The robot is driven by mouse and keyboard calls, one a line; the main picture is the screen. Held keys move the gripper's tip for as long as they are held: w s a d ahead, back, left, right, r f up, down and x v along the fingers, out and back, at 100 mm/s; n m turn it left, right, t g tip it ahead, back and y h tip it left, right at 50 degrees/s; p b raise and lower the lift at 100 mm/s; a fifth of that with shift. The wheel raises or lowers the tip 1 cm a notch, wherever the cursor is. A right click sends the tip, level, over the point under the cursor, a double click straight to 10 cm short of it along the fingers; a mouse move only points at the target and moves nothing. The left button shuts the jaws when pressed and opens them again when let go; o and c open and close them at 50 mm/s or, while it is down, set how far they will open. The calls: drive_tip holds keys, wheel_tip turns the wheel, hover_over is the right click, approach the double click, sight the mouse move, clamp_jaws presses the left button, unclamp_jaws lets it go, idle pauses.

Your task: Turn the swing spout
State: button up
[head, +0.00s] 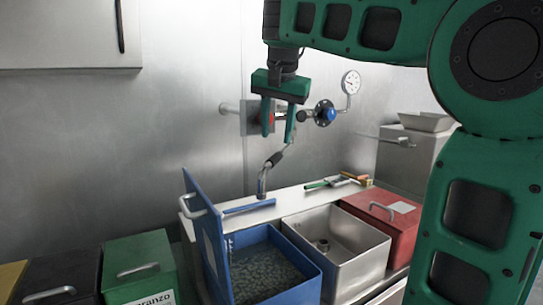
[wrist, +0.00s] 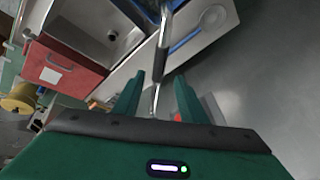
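The swing spout (head: 263,178) is a bent metal pipe with a dark sleeve near its upper end. It rises from the counter behind the blue bin. In the wrist view the spout (wrist: 161,62) runs down the picture toward the gap between my fingers. My gripper (head: 278,138) is green, points down and is open and empty, just above the spout's upper end. In the wrist view my gripper (wrist: 158,92) shows its fingers apart, one on each side of the spout's line. I cannot tell whether the spout's end reaches between them.
The open blue bin (head: 318,275) holds dark grey contents; its lid (head: 200,225) stands upright. A metal basin (head: 365,268) and a red lidded box (head: 395,215) are to its right. A blue valve knob (head: 325,113) and gauge (head: 351,82) are on the wall close behind my gripper.

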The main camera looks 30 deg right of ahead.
sight(274, 156)
drive_tip(key=x, duration=0.8)
clamp_jaws()
drive_tip(key=shift+a, duration=0.1)
